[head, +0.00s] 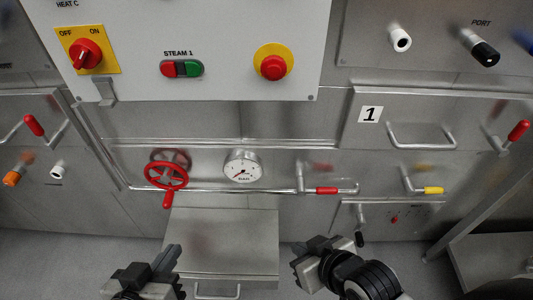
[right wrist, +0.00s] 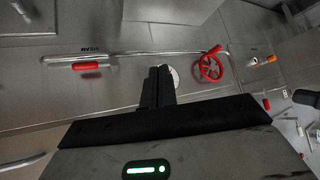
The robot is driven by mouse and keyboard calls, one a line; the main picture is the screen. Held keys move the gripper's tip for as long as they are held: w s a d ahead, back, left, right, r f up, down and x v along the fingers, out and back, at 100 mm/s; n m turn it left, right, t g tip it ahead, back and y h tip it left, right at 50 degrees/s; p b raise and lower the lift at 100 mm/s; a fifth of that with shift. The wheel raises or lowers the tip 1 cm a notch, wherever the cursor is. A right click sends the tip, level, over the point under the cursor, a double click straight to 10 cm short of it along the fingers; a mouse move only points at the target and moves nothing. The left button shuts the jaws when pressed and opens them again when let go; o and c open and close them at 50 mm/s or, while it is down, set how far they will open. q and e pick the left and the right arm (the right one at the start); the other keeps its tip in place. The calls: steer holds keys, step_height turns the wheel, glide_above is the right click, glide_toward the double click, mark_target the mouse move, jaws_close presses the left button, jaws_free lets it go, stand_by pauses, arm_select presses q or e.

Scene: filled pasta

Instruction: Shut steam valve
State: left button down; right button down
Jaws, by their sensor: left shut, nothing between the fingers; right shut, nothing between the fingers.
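A red handwheel valve (head: 167,170) with a crank handle sits on a pipe at the left of the lower panel. It also shows in the right wrist view (right wrist: 211,67), to the right of my fingers. A round pressure gauge (head: 243,167) marked BAR is right of the wheel. My left gripper (head: 168,262) is shut and empty, below the wheel and apart from it. My right gripper (head: 318,250) is shut and empty, low and right of the wheel, apart from everything. In the right wrist view its fingers (right wrist: 158,80) are together and partly cover the gauge.
A red-handled lever (head: 327,190) is on the pipe at right, with a yellow-handled lever (head: 433,190) beyond it. A metal shelf (head: 222,245) juts out below the wheel. Above hangs a control box (head: 200,30) with a rotary switch (head: 85,54), STEAM 1 buttons (head: 182,69) and a red stop button (head: 273,67).

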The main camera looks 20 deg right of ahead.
steer(key=s+d+r+g+h, duration=0.2)
steer(key=s+d+r+g, duration=0.1)
steer(key=s+d+g, duration=0.25)
steer(key=w+a+r+n+t, duration=0.1)
steer(key=w+a+r+t, duration=0.3)
steer(key=w, duration=0.5)
steer(key=w+a+r+t, duration=0.4)
steer(key=w+r+t, duration=0.3)
steer(key=w, duration=0.3)
steer(key=shift+w+a+n+y, duration=0.3)
steer(key=shift+a+n+y, duration=0.05)
steer(key=shift+n+y, duration=0.05)
